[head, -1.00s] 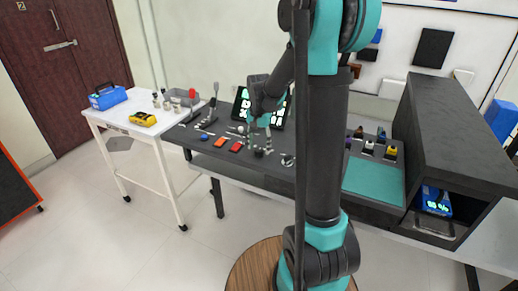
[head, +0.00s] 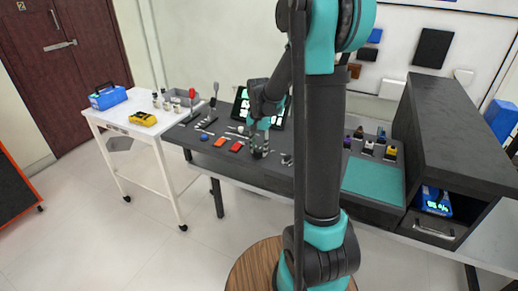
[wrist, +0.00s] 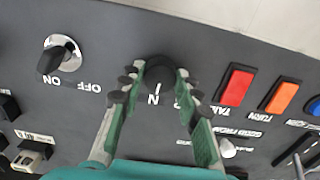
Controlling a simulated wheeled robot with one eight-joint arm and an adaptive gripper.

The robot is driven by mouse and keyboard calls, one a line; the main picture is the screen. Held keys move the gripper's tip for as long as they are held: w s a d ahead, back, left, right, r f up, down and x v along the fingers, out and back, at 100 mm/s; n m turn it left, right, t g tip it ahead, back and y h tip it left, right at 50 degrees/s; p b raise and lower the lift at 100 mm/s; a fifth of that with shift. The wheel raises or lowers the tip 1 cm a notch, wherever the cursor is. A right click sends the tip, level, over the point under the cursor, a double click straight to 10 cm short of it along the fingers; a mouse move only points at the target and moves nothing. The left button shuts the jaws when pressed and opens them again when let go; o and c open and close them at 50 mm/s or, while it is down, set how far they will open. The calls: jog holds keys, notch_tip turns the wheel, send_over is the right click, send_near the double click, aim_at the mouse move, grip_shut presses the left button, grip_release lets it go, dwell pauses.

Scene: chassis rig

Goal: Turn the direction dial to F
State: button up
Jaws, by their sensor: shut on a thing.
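The direction dial (wrist: 158,73) is a round black knob at the middle of the wrist view. A short white line on it points toward the letter N (wrist: 153,99), and part of another letter, likely R, shows to its right. My gripper (wrist: 154,76) has its green-lined fingers on both sides of the dial and is shut on it. The left finger covers the panel on that side, so no F is visible. In the head view my gripper (head: 259,151) is down at the panel, and the dial there is mostly hidden by it.
On the dark panel (head: 185,132), an ON/OFF key-like switch (wrist: 58,56) sits to the left in the wrist view. A red button (wrist: 234,86) and an orange button (wrist: 279,96) sit to the right. A lit screen (head: 243,106) stands behind my gripper.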

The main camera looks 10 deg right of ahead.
jog(key=m, duration=0.4)
jog(key=shift+m, duration=0.3)
jog(key=m, duration=0.4)
jog(key=shift+m, duration=0.3)
dwell(0.4)
jog(key=o, duration=1.2)
jog(key=shift+c, duration=0.2)
